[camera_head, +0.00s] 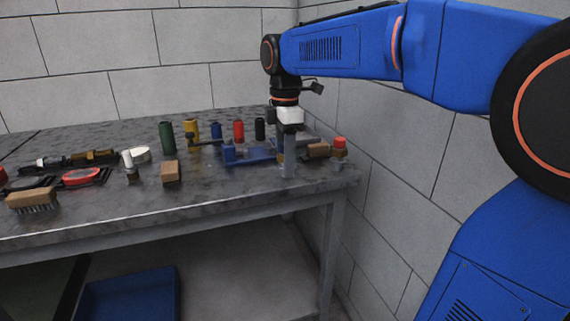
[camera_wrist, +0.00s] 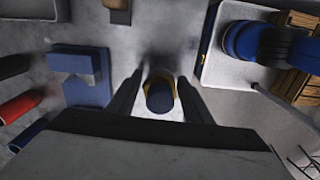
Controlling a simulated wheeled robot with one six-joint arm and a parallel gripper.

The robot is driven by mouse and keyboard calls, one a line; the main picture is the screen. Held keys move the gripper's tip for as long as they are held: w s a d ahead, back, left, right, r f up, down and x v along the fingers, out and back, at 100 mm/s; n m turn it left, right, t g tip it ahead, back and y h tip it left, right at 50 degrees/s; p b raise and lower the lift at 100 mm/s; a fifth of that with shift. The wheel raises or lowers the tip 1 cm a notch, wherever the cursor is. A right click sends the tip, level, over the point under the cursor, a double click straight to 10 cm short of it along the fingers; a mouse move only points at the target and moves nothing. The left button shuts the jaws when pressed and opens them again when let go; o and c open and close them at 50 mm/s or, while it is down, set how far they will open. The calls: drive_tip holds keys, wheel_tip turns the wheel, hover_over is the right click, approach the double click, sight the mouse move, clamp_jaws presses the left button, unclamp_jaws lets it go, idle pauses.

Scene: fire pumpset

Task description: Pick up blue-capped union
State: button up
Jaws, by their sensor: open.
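The blue-capped union (camera_wrist: 159,97) stands between the two fingers of my gripper (camera_wrist: 160,76) in the wrist view. Its dark blue round cap faces the camera, with a brass-yellow body showing around and above it. Gaps show on both sides, so the fingers are open around it and do not visibly touch it. In the head view my gripper (camera_head: 287,168) points straight down at the right part of the workbench, with its fingers low near the top. The union is mostly hidden there behind the fingers.
The grey workbench (camera_head: 110,212) carries a blue fixture (camera_head: 247,156) left of my gripper and a red-capped fitting (camera_head: 340,146) to its right. Several coloured cylinders, including a red one (camera_head: 238,131), stand behind. A wooden block (camera_head: 170,172) and brush (camera_head: 32,200) lie left. Walls close the back and right.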

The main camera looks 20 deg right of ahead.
clamp_jaws()
drive_tip(key=shift+r, duration=0.1)
